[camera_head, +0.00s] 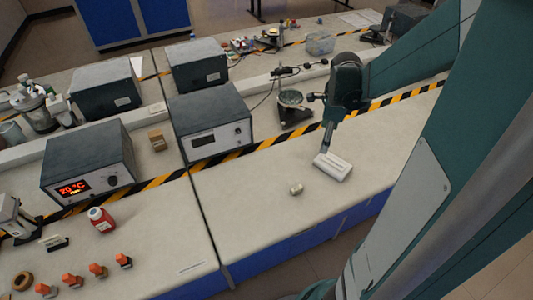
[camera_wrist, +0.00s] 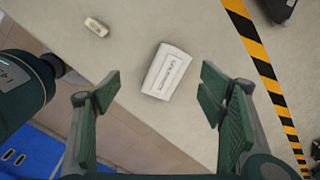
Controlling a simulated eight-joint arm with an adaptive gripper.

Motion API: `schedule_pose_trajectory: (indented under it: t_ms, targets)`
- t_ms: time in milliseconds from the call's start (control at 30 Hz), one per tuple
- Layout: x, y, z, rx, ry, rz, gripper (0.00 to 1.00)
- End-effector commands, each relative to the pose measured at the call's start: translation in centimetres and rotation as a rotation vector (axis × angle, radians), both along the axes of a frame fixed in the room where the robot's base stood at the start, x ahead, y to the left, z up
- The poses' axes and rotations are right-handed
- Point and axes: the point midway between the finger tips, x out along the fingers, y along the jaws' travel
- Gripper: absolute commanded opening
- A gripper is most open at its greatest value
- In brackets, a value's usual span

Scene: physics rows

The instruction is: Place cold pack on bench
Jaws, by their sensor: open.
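The cold pack (camera_head: 332,167) is a white, box-like pack with printed lettering, lying flat on the pale bench (camera_head: 250,205) near its front edge. It also shows in the wrist view (camera_wrist: 167,71), lying slightly tilted ahead of the fingers. My gripper (camera_head: 327,140) is just above and behind the pack in the head view. The pack appears apart from both fingers.
A small pale object (camera_head: 296,188) lies left of the pack. A black-and-yellow striped strip (camera_head: 240,150) runs behind. Grey instrument boxes (camera_head: 210,120) and a dark stand (camera_head: 293,105) stand farther back. Bare bench lies between.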

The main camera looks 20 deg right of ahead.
Motion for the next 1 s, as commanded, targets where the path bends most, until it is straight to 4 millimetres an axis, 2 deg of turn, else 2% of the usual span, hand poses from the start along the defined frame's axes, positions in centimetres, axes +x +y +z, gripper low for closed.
schedule_pose_trajectory:
  t_ms: [33,400,1000]
  targets:
    - [0.0,1.2,0.8,-0.01,-0.01,0.061,0.69]
    - [-0.3,7.9,5.4,-0.109,-0.077,0.521,0.69]
    - [-3.1,18.1,10.9,-0.324,-0.163,1.248,0.69]
